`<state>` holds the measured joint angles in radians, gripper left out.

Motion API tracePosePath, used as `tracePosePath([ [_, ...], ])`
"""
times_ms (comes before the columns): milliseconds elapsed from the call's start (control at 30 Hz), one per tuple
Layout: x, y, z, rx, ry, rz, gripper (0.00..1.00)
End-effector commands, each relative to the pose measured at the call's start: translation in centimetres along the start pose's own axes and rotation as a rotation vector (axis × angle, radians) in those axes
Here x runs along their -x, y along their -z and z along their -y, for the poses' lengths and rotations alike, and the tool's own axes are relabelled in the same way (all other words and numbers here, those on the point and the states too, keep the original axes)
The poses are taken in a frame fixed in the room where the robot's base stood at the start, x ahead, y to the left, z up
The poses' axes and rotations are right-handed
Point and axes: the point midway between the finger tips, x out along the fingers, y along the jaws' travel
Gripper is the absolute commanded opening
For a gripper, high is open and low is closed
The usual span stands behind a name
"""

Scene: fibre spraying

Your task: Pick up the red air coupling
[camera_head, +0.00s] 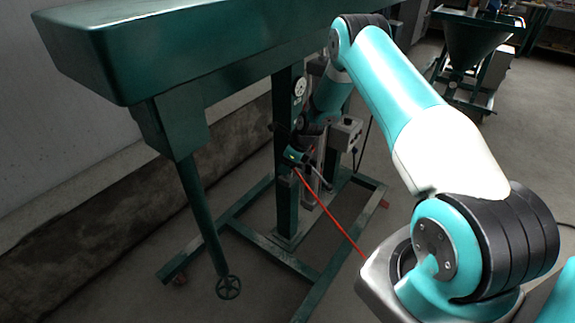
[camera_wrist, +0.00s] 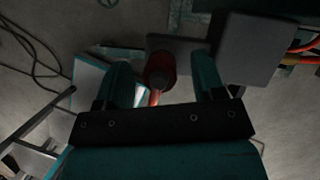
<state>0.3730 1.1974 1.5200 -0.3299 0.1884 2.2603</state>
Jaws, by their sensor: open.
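In the wrist view the red air coupling (camera_wrist: 160,71) is a dark red, round piece with a lighter red length running down from it. It lies between the two fingers of my gripper (camera_wrist: 162,63), with a gap visible on each side. The fingers are open, and I cannot tell how far the coupling lies below them. In the head view my gripper (camera_head: 294,155) is by the upright post of the green machine. A red hose (camera_head: 330,212) runs from just below it down to the right. The coupling itself cannot be made out there.
The green machine (camera_head: 180,45) has a large trough on top, a post with a gauge (camera_head: 300,87) and a floor frame (camera_head: 290,262). A grey box (camera_head: 345,133) is right of the post. A green hopper (camera_head: 470,45) stands at the back right. Dark cables lie left in the wrist view.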

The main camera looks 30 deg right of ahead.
Motion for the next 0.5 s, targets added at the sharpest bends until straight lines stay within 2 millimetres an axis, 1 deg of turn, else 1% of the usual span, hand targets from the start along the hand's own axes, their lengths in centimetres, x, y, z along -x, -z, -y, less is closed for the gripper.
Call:
tracePosePath([
  [100,-0.63,-0.03,-0.01,0.000,0.001,0.000,0.63],
  [267,-0.68,-0.01,0.00,0.000,0.001,0.000,0.63],
  [300,-0.68,-0.01,0.00,0.000,0.001,0.000,0.60],
  [367,-0.67,-0.01,0.00,0.000,0.001,0.000,0.47],
  [400,-0.67,-0.01,0.00,0.000,0.000,0.000,0.38],
  [467,-0.66,-0.01,0.00,0.000,0.000,0.000,0.24],
  [500,-0.65,-0.01,0.00,0.000,0.000,0.000,0.14],
])
